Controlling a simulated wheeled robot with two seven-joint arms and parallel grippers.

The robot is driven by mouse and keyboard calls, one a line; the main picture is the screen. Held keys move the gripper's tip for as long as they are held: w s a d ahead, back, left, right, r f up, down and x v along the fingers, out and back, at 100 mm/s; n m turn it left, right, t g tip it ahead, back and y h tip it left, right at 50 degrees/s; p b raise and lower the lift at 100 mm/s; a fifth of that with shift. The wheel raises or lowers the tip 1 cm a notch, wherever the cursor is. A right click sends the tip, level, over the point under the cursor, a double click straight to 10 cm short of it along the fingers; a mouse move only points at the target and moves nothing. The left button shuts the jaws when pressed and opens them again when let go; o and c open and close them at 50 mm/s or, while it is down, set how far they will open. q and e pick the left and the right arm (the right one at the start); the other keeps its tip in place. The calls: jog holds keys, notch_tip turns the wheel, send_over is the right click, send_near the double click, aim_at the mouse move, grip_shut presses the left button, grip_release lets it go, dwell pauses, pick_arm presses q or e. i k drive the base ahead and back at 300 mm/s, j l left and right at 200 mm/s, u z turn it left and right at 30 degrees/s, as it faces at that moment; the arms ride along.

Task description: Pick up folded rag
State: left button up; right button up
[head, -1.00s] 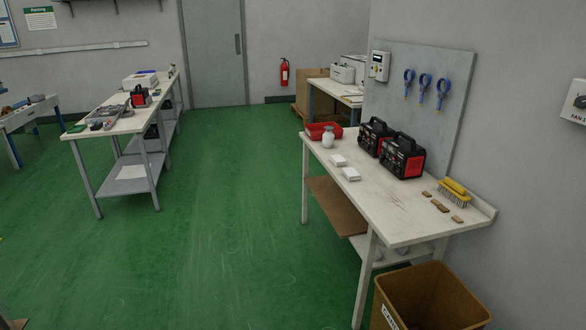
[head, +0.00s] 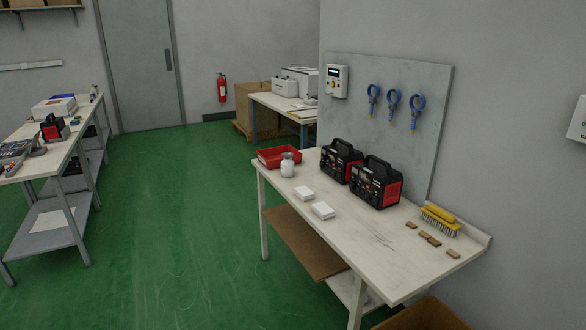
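I cannot tell whether either is a folded rag or a small box. They lie apart from each other, in front of two black-and-red power units (head: 375,183). Nothing else in view is clearly a folded rag. Neither of my grippers is in view.
A red tray (head: 279,157) and a white jar (head: 288,166) stand at the bench's far end. A yellow brush (head: 440,217) and several small brown blocks lie at right. A brown bin (head: 425,315) stands below the near end. Green floor (head: 170,220) is clear left of the bench.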

aim_at(303, 192)
jog(key=i+j+z, duration=0.15)
jog(key=z, duration=0.35)
jog(key=i+j+z, duration=0.45)
jog(key=k+l, duration=0.1)
jog(key=l, duration=0.05)
